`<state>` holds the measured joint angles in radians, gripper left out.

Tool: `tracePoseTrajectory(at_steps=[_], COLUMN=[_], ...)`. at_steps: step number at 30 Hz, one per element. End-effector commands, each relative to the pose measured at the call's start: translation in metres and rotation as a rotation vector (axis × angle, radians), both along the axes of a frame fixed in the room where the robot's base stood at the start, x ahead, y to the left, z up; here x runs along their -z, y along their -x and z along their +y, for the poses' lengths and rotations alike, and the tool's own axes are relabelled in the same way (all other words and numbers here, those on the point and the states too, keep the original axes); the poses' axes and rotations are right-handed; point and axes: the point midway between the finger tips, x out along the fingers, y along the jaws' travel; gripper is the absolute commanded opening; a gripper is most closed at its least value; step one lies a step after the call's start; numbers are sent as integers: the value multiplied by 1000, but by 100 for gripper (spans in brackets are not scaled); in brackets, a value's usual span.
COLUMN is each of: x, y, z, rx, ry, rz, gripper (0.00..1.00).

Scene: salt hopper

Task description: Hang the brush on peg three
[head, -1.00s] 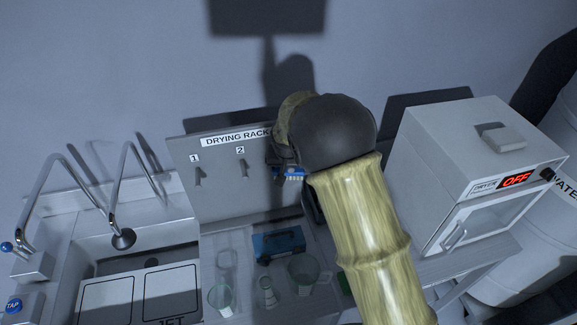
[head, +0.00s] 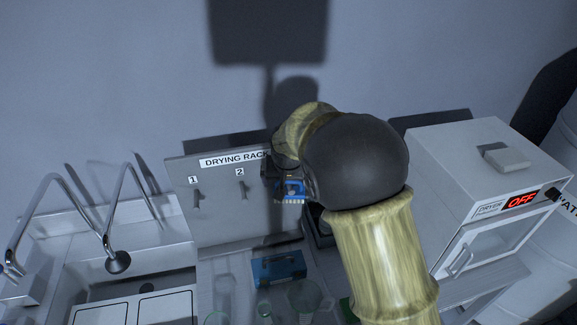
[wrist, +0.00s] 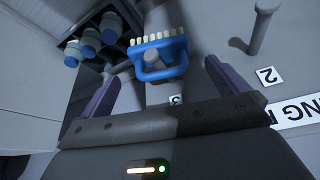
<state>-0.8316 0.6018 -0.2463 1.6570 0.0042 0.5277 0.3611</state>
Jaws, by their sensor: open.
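The brush (head: 291,188) is blue with a row of pale bristles. In the wrist view the brush (wrist: 160,58) shows its looped blue handle, with a grey peg end (wrist: 151,62) visible inside the loop. In the head view my gripper (head: 276,170) is mostly hidden by my arm, as is peg three.
The drying rack (head: 222,215) carries peg one (head: 197,198) and peg two (head: 243,189), both bare. A blue box (head: 278,269) and glassware (head: 305,296) stand below. The sink is left; the dryer (head: 480,170), reading OFF, is right.

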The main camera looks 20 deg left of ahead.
Motion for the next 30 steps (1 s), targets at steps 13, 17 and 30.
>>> tracePoseTrajectory(at_steps=[13, 17, 30], x=[-79, -97, -109], y=[32, 39, 43], z=[-9, -11, -13], rx=[-1, -1, 1], ry=[-4, -3, 0], rz=[-4, -2, 0], gripper=[100, 100, 100])
